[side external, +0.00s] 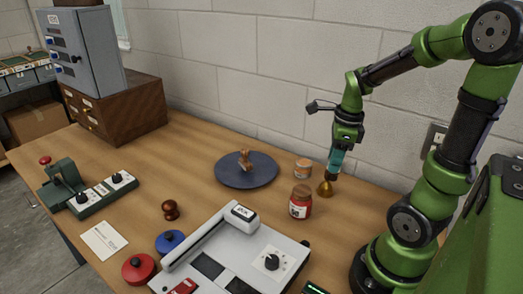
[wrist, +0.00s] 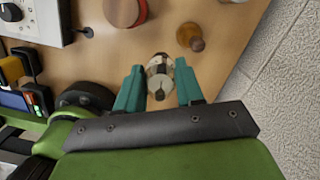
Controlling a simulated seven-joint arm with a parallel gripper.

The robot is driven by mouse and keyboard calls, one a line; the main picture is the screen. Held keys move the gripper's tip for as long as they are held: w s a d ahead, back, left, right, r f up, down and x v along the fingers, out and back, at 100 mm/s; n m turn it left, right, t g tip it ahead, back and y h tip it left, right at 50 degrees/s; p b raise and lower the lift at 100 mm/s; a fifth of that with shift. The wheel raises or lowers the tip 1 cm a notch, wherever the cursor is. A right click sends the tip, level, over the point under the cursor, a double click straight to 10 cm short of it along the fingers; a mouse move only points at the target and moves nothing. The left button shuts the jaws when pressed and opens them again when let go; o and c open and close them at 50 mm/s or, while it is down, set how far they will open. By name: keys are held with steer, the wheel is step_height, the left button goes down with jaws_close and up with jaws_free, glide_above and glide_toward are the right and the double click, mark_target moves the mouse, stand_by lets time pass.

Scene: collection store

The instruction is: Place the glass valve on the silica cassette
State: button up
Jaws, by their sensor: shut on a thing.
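My gripper (side external: 335,160), with teal fingers, is shut on a small clear and silvery piece with a dark end, which looks like the glass valve (wrist: 159,72). In the wrist view the valve sits between the fingertips (wrist: 157,88). In the side view it is mostly hidden, with only a dark bit under the fingers. The gripper is above the right back part of the table, close to a brass cone (side external: 325,189). A small orange and pale tin (side external: 303,168) left of the gripper may be the silica cassette; I cannot tell for certain.
A red jar with a brown lid (side external: 300,205) stands in front of the cone, which also shows in the wrist view (wrist: 190,37). A grey-white device (side external: 222,230) fills the front. The wall is close behind.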

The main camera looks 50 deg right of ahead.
steer(key=shift+w+d+f, duration=0.85)
steer(key=shift+w+d, duration=0.65)
steer(key=shift+w, duration=0.7)
steer(key=shift+w+d+f, duration=0.8)
steer(key=shift+w+d, duration=0.7)
steer(key=shift+w, duration=0.65)
steer(key=shift+w+d+f, duration=0.85)
steer(key=shift+w+d, duration=0.65)
steer(key=shift+w, duration=0.7)
steer(key=o, duration=1)
steer(key=shift+f, duration=0.15)
